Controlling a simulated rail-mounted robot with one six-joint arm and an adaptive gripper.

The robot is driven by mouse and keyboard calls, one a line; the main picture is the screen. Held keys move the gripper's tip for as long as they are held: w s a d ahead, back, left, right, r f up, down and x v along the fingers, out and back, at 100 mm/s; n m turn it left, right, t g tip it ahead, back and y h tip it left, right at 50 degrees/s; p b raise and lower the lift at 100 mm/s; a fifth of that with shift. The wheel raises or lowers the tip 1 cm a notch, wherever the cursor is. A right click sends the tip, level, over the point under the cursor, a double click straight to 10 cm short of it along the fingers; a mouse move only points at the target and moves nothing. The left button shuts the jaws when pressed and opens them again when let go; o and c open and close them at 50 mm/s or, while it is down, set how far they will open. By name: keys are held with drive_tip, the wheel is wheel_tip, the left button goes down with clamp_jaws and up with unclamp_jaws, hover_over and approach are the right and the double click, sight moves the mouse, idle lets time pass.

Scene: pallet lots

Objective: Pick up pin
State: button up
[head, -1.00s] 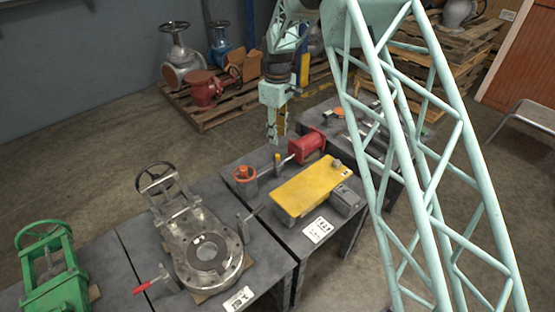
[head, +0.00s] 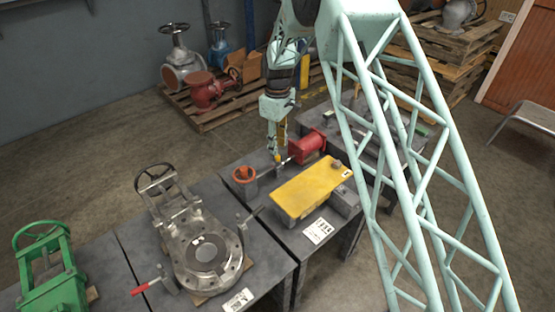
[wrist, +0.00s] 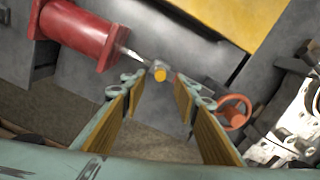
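The pin is most likely the small upright piece with a yellow top (head: 278,157) on the middle table, between the orange handwheel and the red cylinder. In the wrist view its yellow round top (wrist: 160,74) shows just past the gap between my fingertips. My gripper (wrist: 160,92) is open and empty, with its two yellow-padded fingers spread to either side of the pin's line. In the head view my gripper (head: 277,146) points down just above the pin. The lower part of the pin is hidden or too small to make out.
The red cylinder (head: 307,147) with a rod lies close to the pin; it also shows in the wrist view (wrist: 85,32). An orange handwheel (head: 244,174) stands to the left. A yellow plate (head: 309,188) lies in front. A metal valve (head: 205,250) occupies the left table.

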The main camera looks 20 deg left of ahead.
drive_tip(key=shift+f+b, duration=0.7)
drive_tip(key=shift+f, duration=1.85)
drive_tip(key=c, duration=0.9)
drive_tip(key=shift+c, duration=0.2)
drive_tip(key=shift+r, duration=0.25)
drive_tip(key=shift+r+p, duration=0.55)
drive_tip(key=shift+r, duration=0.9)
drive_tip(key=shift+s+r, duration=0.1)
drive_tip(key=shift+r, duration=0.1)
drive_tip(key=s+d, duration=0.2)
drive_tip(key=s, duration=0.2)
drive_tip(key=s+d+r+p, duration=0.1)
drive_tip(key=s+d, duration=0.2)
drive_tip(key=s, duration=0.2)
drive_tip(key=s+d+p, duration=0.1)
drive_tip(key=s+d, duration=0.1)
drive_tip(key=s, duration=0.3)
drive_tip(key=shift+d+r, duration=0.15)
drive_tip(key=shift+d, duration=0.1)
